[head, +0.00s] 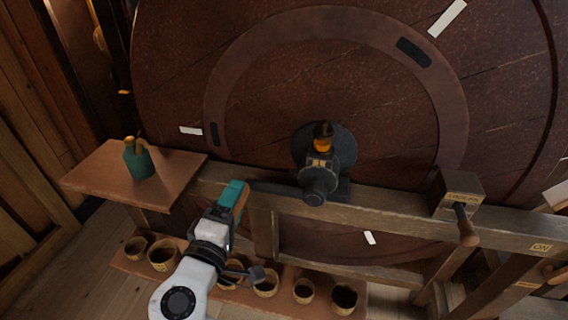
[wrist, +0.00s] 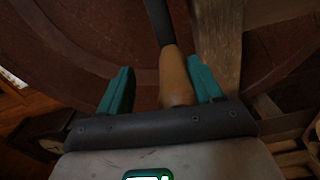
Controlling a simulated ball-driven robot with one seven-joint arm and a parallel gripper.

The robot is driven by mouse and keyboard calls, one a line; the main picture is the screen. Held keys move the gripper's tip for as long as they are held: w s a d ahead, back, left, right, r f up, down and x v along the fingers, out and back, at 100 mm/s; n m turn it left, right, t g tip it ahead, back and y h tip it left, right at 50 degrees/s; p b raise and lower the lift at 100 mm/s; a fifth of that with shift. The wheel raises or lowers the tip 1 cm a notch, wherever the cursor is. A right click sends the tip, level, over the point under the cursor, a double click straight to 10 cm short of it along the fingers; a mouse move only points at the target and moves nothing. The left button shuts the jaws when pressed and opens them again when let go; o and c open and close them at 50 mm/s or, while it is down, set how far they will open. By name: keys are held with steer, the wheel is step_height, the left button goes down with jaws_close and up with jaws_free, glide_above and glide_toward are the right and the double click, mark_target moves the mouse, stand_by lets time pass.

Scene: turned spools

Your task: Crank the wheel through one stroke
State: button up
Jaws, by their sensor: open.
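The large dark reddish-brown wheel (head: 390,140) fills the back of the head view, with white and black marks on its face. A dark metal crank arm (head: 275,188) runs left from the hub block (head: 318,178) and ends in a wooden handle (head: 241,205). My gripper (head: 236,196) is at this handle, its teal fingers apart. In the wrist view, the wooden handle (wrist: 174,78) lies between the two open fingers, closer to the right one. I cannot tell whether that finger touches it. The handle's far side is hidden in the head view.
A wooden beam (head: 390,222) crosses in front of the wheel. A box with a wooden-handled lever (head: 467,232) stands right, near an "ON" plate (head: 541,247). Several pots (head: 303,291) line the low shelf beneath.

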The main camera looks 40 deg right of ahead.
steer(key=r+m, duration=0.1)
steer(key=r+m+b, duration=0.1)
steer(key=r, duration=0.1)
steer(key=r+m, duration=0.1)
steer(key=shift+s+d+r, duration=0.3)
steer(key=shift+s+r, duration=0.05)
steer(key=shift+r, duration=0.05)
steer(key=s+d+r+m+b, duration=0.5)
steer(key=s+r+m+b, duration=0.1)
steer(key=m, duration=0.4)
steer(key=shift+s+d+r, duration=0.3)
steer(key=shift+s+r, duration=0.6)
steer(key=shift+r, duration=0.15)
steer(key=shift+w+a+f, duration=0.1)
steer(key=shift+w, duration=0.05)
steer(key=shift+a, duration=0.15)
steer(key=v, duration=1)
steer(key=shift+s+a, duration=0.25)
steer(key=shift+s, duration=0.05)
